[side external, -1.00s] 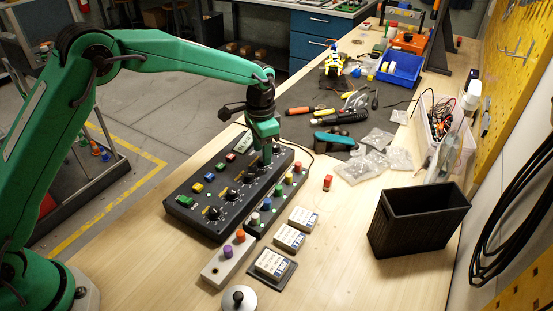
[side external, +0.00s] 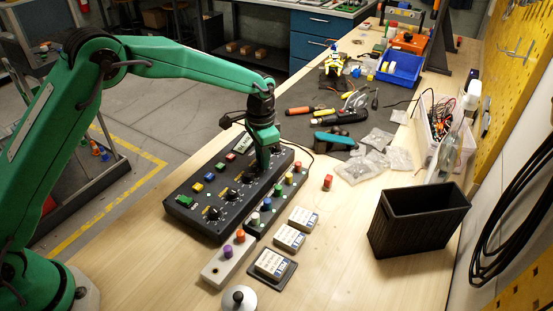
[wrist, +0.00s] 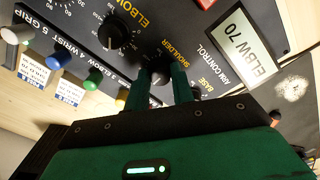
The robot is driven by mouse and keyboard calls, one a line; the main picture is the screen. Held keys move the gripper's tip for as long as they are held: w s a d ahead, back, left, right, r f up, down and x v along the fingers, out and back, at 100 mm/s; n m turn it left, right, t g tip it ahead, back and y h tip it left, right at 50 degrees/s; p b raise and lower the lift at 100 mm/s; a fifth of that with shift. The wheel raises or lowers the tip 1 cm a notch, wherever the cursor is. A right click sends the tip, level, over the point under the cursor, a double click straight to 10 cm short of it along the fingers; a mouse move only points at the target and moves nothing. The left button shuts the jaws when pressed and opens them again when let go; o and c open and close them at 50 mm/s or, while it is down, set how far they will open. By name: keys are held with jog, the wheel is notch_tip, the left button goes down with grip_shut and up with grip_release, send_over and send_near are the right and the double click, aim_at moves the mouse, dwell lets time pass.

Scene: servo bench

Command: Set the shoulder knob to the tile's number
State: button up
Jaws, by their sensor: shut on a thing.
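My gripper (side external: 264,165) is down at the far part of the black control panel (side external: 195,224). In the wrist view its two green fingers (wrist: 164,82) are closed around the dark shoulder knob (wrist: 160,76), beside the yellow word SHOULDER. The fingers hide most of this knob, so its pointer and setting cannot be read. A pale tile (wrist: 241,46) on the panel reads "ELBW 70", naming the elbow rather than the shoulder; it is small in the side view (side external: 243,142). The elbow knob (wrist: 114,33) shows a white pointer next to the fingers.
A strip of coloured buttons (wrist: 95,78) runs along the panel's edge. Printed cards (side external: 271,262) lie in front, near a grey block (side external: 222,265) with coloured knobs. A black bin (side external: 418,222) stands at right. Tools and plastic bags lie behind the panel.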

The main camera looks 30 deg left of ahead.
jog(key=shift+n, duration=1.4)
jog(key=o, duration=1)
jog(key=shift+r, duration=0.15)
notch_tip(320, 180, up, 7)
jog(key=shift+r, duration=0.3)
